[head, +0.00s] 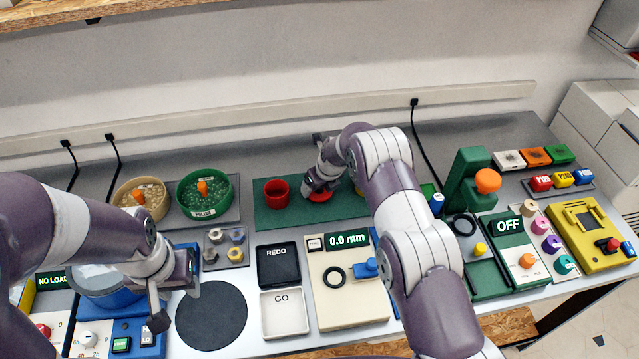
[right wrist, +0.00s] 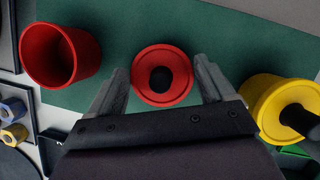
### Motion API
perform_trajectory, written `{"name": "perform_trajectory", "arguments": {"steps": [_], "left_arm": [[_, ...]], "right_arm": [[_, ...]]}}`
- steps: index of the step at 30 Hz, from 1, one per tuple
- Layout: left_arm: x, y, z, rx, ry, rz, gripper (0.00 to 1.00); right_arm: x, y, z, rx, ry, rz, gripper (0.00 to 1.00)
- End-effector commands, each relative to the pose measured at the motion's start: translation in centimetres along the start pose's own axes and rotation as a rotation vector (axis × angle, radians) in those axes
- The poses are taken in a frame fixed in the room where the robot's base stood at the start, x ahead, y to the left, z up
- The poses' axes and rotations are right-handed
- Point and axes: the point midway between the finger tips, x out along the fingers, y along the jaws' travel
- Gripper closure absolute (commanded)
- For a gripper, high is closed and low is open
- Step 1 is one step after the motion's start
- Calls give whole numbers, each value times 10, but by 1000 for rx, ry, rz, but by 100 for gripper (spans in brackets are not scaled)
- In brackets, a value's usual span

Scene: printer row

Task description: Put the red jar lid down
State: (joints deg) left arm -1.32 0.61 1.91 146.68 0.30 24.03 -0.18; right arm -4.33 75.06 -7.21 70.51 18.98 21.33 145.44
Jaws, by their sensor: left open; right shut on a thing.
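The red jar lid (right wrist: 150,88), a red disc with a black knob, is between the fingers of my right gripper (right wrist: 162,80), which is shut on it. In the head view the lid (head: 320,196) shows partly under my right gripper (head: 319,188), over the green mat (head: 265,220). Whether it touches the mat I cannot tell. The open red jar (head: 277,193) stands to its left, and also shows in the right wrist view (right wrist: 60,55). My left gripper (head: 174,303) is open and empty near the black round pad.
A yellow jar with a black-knobbed yellow lid (right wrist: 284,103) stands right of my right gripper. A green bowl (head: 204,193) is left of the mat. The black round pad (head: 211,314) and a gauge reading 0.0 mm (head: 348,290) are nearer. The mat's front strip is clear.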

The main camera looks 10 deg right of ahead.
Motion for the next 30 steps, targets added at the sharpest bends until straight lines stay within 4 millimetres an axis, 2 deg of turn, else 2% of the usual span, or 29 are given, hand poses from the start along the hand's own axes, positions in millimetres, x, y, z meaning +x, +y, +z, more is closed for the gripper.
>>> {"name": "perform_trajectory", "arguments": {"steps": [3,13,14,15,16,25,30], "left_arm": [[-5,0,-1,0,0,0,57],[0,0,0,0,0,0,57],[0,0,0,0,0,0,57],[-1,0,0,0,0,0,57],[-1,0,0,0,0,0,57],[-4,0,-1,0,0,0,57],[2,0,0,0,0,0,57]], "right_arm": [[10,0,-4,0,-1,-1,46],[15,-1,-6,-1,-2,-1,46],[15,-1,-6,-1,-2,-1,15],[14,-1,-5,-1,-2,-1,2],[14,-1,-5,-1,-2,-1,0],[6,-1,-3,-1,-3,-1,0],[-28,-2,-3,0,-7,-3,0]]}}
